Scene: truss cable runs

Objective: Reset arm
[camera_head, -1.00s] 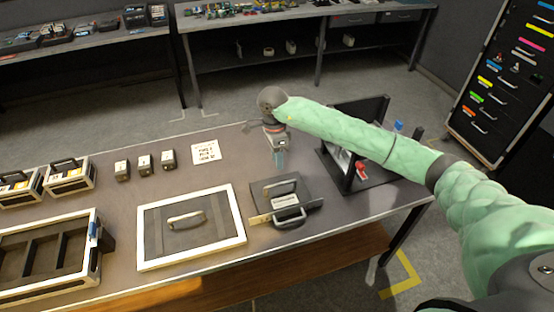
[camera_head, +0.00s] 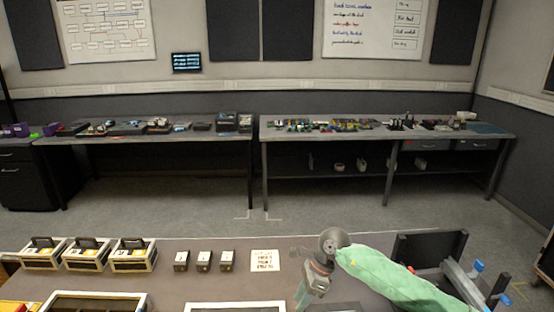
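My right arm comes in from the lower right, wrapped in a green sleeve. Its gripper (camera_head: 304,292) points down over the table (camera_head: 205,280), near the white paper card (camera_head: 266,260). The fingers are small and partly cut by the lower edge, so I cannot tell whether they are open or hold anything. My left gripper is out of view.
Several small boxes (camera_head: 204,261) stand left of the card, with handled cases (camera_head: 86,254) further left. A black frame with blue knobs (camera_head: 452,262) stands on the right. Two benches (camera_head: 330,133) line the back wall, with clear floor between.

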